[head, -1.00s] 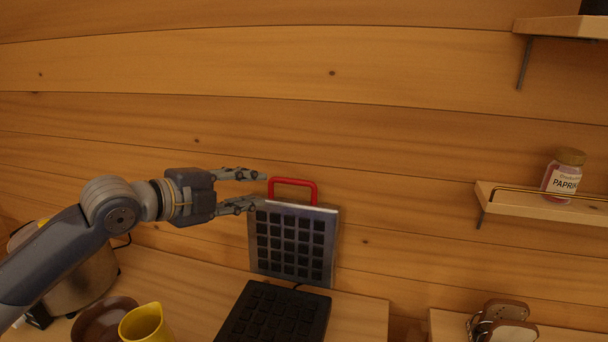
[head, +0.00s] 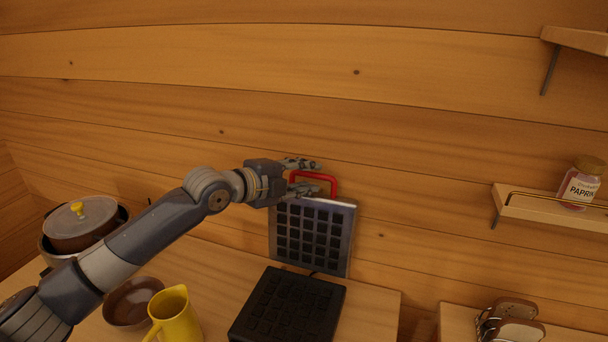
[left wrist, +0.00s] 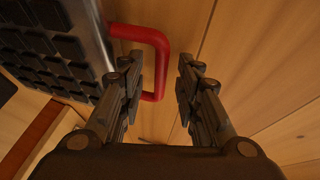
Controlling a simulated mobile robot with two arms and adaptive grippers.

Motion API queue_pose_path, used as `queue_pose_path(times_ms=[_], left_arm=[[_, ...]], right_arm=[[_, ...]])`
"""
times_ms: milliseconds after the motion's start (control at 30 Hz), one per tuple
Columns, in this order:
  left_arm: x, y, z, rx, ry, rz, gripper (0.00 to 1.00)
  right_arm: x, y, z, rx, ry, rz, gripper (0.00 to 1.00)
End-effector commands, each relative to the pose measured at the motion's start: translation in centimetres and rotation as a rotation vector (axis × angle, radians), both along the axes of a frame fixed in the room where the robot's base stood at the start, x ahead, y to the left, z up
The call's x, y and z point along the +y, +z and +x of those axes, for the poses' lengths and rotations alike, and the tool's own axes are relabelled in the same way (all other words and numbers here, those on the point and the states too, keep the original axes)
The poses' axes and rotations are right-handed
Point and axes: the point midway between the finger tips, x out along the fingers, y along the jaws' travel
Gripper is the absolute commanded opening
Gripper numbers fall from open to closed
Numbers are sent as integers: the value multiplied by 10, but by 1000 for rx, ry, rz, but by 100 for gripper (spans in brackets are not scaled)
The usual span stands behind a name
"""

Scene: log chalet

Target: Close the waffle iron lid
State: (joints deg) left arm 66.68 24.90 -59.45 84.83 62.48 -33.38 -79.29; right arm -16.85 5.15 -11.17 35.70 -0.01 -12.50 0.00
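The waffle iron stands on the counter with its lid (head: 313,232) upright and open, grid side facing me. Its dark base (head: 287,307) lies flat in front. The red handle (head: 328,179) tops the lid. My left gripper (head: 316,177) is at the handle, its two fingers apart. The gripper (left wrist: 160,85) is open there; contact with the handle cannot be told. My right gripper is not in view.
A yellow pitcher (head: 175,318) and brown bowl (head: 132,304) stand left of the base. A lidded pot (head: 82,226) is at the far left. A shelf with a paprika jar (head: 581,184) is on the right wall. The wooden wall is close behind the lid.

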Motion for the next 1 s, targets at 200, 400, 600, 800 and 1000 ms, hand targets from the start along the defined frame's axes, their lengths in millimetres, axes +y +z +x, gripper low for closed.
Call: queue_pose_path(times_ms=[200, 400, 600, 800, 1000], left_arm=[[0, 0, 0, 0, 0, 0, 18], [0, 0, 0, 1, 0, 1, 0], [1, -2, -2, -5, 0, -2, 0], [7, -4, -14, -48, 0, -18, 0], [17, -9, -40, -143, -1, -58, 0]], right_arm=[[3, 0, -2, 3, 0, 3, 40], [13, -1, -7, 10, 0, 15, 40], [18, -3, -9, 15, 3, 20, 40], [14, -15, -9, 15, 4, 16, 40], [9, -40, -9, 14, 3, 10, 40]])
